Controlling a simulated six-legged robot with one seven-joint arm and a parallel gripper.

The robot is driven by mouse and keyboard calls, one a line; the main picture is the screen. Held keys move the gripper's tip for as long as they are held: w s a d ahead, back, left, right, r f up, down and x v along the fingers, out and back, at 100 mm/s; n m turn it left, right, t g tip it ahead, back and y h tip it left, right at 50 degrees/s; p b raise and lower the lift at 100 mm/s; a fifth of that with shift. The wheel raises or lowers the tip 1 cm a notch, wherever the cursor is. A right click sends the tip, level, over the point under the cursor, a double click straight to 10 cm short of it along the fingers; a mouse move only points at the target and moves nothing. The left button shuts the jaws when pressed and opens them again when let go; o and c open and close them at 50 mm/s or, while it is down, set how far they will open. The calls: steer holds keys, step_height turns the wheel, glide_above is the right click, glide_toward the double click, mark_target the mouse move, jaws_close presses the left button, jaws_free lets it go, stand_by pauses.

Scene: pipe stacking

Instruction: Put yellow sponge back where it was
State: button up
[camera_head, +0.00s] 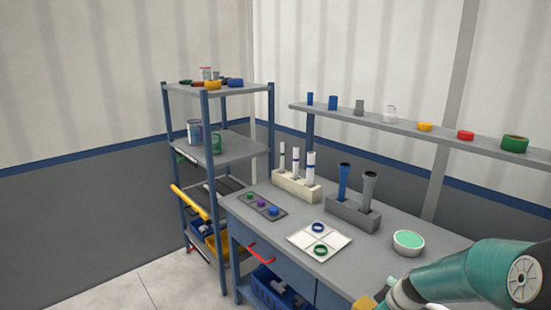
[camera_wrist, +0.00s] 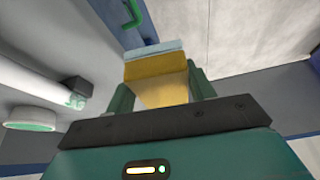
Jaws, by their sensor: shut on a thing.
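The yellow sponge (camera_wrist: 158,72) is between the two green fingers of my gripper (camera_wrist: 162,92) in the wrist view. It has a pale blue-grey layer at its far end. The fingers are shut on its sides. In the head view only a yellow corner of the sponge (camera_head: 364,303) shows at the bottom edge, in front of the workbench (camera_head: 385,265). Most of my gripper is cut off there.
The bench holds a white bowl with green inside (camera_head: 408,242), a white divided tray (camera_head: 319,240), a dark tray (camera_head: 262,206) and two tube racks (camera_head: 297,188) (camera_head: 353,214). A wall shelf (camera_head: 403,123) carries small containers. A shelving rack (camera_head: 217,90) stands left; floor is clear beside it.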

steer(key=w+a+f+m+t+h, duration=0.1)
steer(key=w+a+f+m+h, duration=0.1)
steer(key=w+a+f+m, duration=0.2)
steer(key=a+f+m, duration=0.3)
steer(key=a+f, duration=0.2)
steer(key=a, duration=0.3)
steer(key=shift+h, duration=0.4)
steer(key=shift+a, duration=0.15)
